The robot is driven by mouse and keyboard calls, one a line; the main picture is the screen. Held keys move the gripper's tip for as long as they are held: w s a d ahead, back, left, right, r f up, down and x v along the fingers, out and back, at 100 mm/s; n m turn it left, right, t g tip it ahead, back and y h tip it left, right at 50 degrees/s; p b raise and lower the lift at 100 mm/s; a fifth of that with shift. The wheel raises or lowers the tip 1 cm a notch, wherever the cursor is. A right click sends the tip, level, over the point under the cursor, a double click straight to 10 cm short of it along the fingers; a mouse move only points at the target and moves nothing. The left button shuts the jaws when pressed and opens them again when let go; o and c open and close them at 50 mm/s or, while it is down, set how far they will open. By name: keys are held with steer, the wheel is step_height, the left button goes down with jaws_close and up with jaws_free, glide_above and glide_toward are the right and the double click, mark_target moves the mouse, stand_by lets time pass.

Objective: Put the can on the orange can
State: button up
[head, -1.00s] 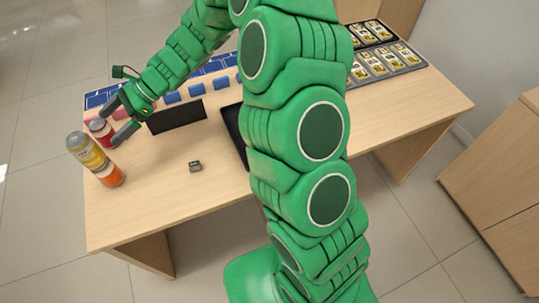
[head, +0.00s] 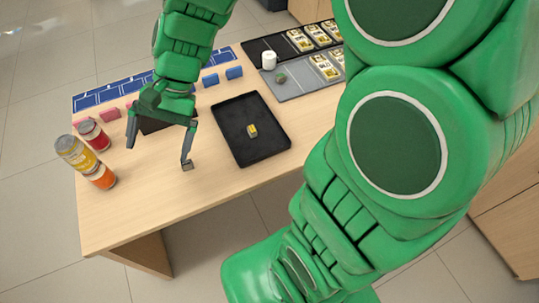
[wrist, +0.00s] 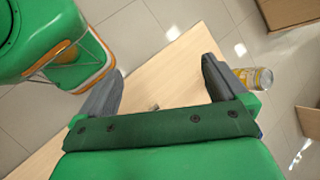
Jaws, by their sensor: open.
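A yellow can (head: 75,152) with a pale lid stands on top of the orange can (head: 102,178) at the left end of the table. A red can (head: 94,134) stands just behind them. My gripper (head: 158,155) is open and empty, to the right of the cans and apart from them, with its fingers pointing down toward the table. In the wrist view my gripper (wrist: 161,66) has nothing between its fingers, and the yellow can (wrist: 264,78) shows beyond the right finger. The orange can's top is hidden under the yellow can.
A black tray (head: 275,152) holding a small gold bar lies right of my gripper. A small dark block (head: 187,167) lies by the right fingertip. Blue and pink blocks and a blue panelled strip (head: 130,92) line the back. Grey trays with gold bars fill the far right.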

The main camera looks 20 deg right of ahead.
steer(key=s+d+n+t+h, duration=0.1)
steer(key=s+d+n+h, duration=0.1)
steer(key=s+d, duration=0.5)
steer(key=s+d+r+n+h, duration=0.1)
steer(key=s+d+n+h, duration=0.1)
steer(key=s+d+h, duration=0.2)
steer(key=s+d, duration=0.3)
steer(key=d, duration=0.5)
steer(key=shift+s+r+t+h, duration=0.3)
steer(key=shift+t, duration=0.1)
